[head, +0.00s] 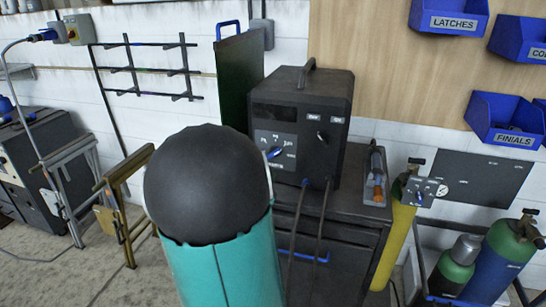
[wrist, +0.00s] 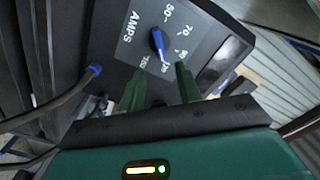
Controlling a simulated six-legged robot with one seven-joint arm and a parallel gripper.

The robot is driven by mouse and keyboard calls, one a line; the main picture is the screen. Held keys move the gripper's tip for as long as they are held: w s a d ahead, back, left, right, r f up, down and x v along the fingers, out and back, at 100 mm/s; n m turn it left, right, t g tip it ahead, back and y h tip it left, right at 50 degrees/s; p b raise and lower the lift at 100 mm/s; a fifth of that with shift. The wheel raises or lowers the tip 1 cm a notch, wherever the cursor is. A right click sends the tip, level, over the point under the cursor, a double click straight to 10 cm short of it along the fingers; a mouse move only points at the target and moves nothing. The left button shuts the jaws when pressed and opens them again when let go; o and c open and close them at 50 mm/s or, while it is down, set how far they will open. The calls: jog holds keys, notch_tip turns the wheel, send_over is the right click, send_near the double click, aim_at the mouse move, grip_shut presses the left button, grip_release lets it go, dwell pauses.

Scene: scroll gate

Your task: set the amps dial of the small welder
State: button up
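The small welder (head: 322,98) is a dark box with a top handle, standing on a dark cabinet. Its amps dial (head: 275,153) has a blue pointer knob on a grey plate at the lower left of its front. In the wrist view the blue knob of the amps dial (wrist: 157,43) stands clear, with AMPS and numbers such as 50 and 70 around it. Which end of the knob marks the setting is unclear. My gripper (wrist: 159,68) has two green fingers apart with nothing between them, just below the knob in the picture. In the head view my arm hides the gripper.
A second knob (head: 322,137) is on the welder's right front. Cables (head: 320,215) hang from its front. A tray with a torch-like tool (head: 377,178) lies to the right. A yellow cylinder (head: 395,240) stands beside the cabinet (head: 345,225). A dark green panel (head: 238,80) stands behind left.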

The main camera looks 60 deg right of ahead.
aim_at(275, 154)
jog(key=d, duration=0.3)
jog(key=w+d, duration=0.1)
jog(key=d, duration=0.4)
jog(key=shift+w+d, duration=0.2)
jog(key=shift+d, duration=0.1)
grip_shut()
